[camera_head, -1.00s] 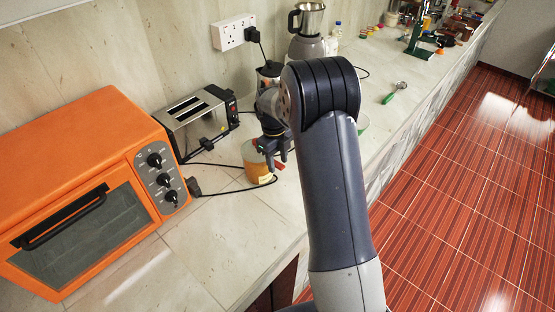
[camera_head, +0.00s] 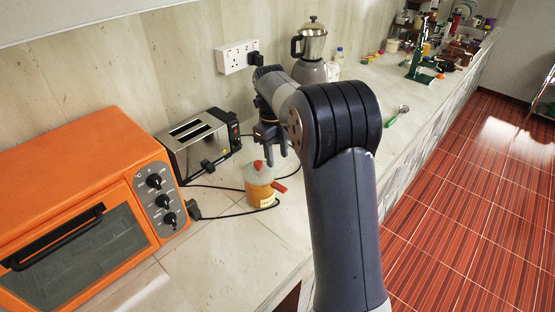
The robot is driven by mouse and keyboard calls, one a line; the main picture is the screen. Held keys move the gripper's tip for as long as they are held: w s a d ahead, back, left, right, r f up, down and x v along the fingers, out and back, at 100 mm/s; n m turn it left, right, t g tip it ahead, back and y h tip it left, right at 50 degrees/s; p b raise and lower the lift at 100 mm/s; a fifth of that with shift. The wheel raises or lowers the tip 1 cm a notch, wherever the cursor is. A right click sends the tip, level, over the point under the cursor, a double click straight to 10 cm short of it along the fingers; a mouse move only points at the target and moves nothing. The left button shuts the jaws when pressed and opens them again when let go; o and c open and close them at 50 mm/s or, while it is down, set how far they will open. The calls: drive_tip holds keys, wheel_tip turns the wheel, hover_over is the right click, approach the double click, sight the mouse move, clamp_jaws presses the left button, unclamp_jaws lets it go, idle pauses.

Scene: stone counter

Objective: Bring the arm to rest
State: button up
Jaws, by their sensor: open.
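My gripper (camera_head: 272,151) is open and empty. It hangs above and just behind a jar (camera_head: 259,195) on the stone counter, apart from it. The jar has an orange body, a pale top and a red knob, and it stands upright. My arm bends at a dark elbow in the middle of the view and hides part of the counter behind it.
An orange oven (camera_head: 82,185) stands at the left, with a toaster (camera_head: 201,146) beside it. A black cable (camera_head: 235,213) lies around the jar. A green-handled tool (camera_head: 397,115) lies at the right.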

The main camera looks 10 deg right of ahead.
sight(280, 187)
idle(0.3)
drive_tip(key=f+p, duration=0.1)
drive_tip(key=f, duration=0.6)
drive_tip(key=s+f+p, duration=0.1)
drive_tip(key=f, duration=0.2)
drive_tip(key=shift+d+f+p, duration=0.3)
drive_tip(key=shift+f, duration=0.1)
drive_tip(key=shift+f+t, duration=0.1)
drive_tip(key=shift+t, duration=0.2)
drive_tip(key=shift+w, duration=0.1)
